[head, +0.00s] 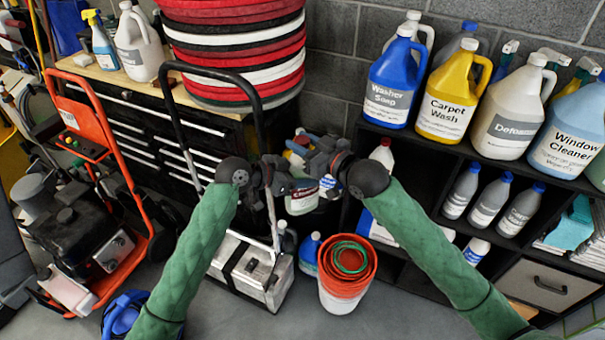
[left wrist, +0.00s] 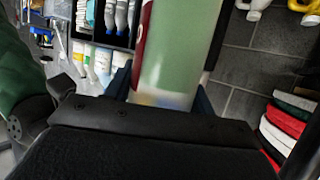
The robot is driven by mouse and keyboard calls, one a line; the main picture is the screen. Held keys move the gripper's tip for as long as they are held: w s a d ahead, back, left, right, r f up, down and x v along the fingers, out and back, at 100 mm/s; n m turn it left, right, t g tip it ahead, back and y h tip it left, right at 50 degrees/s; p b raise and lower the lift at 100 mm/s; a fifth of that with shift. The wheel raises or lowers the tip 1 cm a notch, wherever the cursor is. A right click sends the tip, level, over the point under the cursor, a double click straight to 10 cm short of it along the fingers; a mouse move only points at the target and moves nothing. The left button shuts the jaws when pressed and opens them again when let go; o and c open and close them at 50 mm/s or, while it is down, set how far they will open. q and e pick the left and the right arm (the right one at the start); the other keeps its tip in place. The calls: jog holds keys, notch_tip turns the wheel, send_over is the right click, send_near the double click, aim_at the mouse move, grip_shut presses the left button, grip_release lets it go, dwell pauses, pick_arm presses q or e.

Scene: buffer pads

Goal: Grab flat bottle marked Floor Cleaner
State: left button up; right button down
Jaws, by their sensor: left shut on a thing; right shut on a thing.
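A pale green, see-through bottle (left wrist: 175,50) with a dark red and white label edge stands between my left gripper's fingers in the left wrist view. In the head view, a bottle with a dark red label band (head: 302,202) shows just below my grippers and looks like the same one. Its wording is mostly hidden, so I cannot read Floor Cleaner. My left gripper (head: 279,182) is shut on this bottle. My right gripper (head: 321,166) is shut close beside it, seemingly on the same bottle; the contact is hidden.
A black shelf (head: 408,165) at right holds several large jugs, including a yellow Carpet Wash (head: 451,100). Red, white and black pads (head: 235,50) are stacked on the cabinet at left.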

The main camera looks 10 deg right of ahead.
pick_arm(q)
jog(key=shift+c, duration=0.9)
pick_arm(e)
jog(key=c, duration=0.9)
grip_release()
jog(key=shift+c, duration=0.2)
